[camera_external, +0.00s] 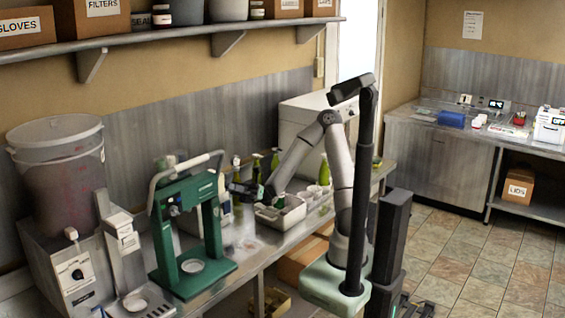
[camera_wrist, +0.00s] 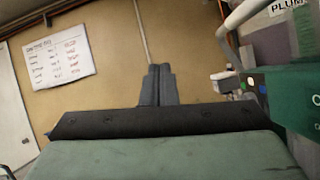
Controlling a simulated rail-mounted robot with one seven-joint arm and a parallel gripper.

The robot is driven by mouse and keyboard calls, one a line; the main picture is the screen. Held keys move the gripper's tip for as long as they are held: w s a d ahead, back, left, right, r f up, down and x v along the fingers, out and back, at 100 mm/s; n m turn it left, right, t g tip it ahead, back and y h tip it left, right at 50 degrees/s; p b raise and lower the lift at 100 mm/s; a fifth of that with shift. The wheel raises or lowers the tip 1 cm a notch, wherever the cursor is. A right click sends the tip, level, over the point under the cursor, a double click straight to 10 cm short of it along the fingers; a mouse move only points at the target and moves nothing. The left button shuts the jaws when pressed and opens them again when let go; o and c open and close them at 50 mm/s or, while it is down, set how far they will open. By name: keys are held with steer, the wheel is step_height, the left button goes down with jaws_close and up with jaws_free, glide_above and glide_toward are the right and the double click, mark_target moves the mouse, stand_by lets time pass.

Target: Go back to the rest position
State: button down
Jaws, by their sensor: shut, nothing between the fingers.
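My gripper (camera_external: 241,188) is over the left bench in the external view. It sits just right of the green press stand (camera_external: 164,244) and left of the grey bin (camera_external: 278,219). In the wrist view my gripper's two dark fingers (camera_wrist: 158,86) are together, with nothing held. They point toward a tan wall. My arm bends up from its base and slopes down left to the gripper. The fingertips are small and hard to make out in the external view.
The green stand also shows close on the right in the wrist view (camera_wrist: 298,100). A large bucket (camera_external: 62,165) stands at the far left. Several bottles stand behind the bin. A shelf (camera_external: 180,33) runs above the bench. Open floor (camera_external: 470,270) lies to the right.

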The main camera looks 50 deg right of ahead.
steer(key=s+f+n+g+h, duration=0.6)
steer(key=s+f+n+h, duration=0.15)
steer(key=f, duration=0.35)
steer(key=s+d+f+n+h+b, duration=0.2)
steer(key=s+d+f+n+h, duration=0.1)
steer(key=d+f+n+h, duration=0.5)
steer(key=w+d+n+t+h+b, duration=0.1)
steer(key=d+n+t+h, duration=0.4)
steer(key=d, duration=1.5)
steer(key=w+t+h, duration=0.1)
steer(key=h, duration=0.2)
steer(key=shift+d+f+b, duration=0.2)
steer(key=shift+f+b, duration=0.1)
steer(key=shift+b, duration=0.05)
steer(key=shift+h, duration=0.25)
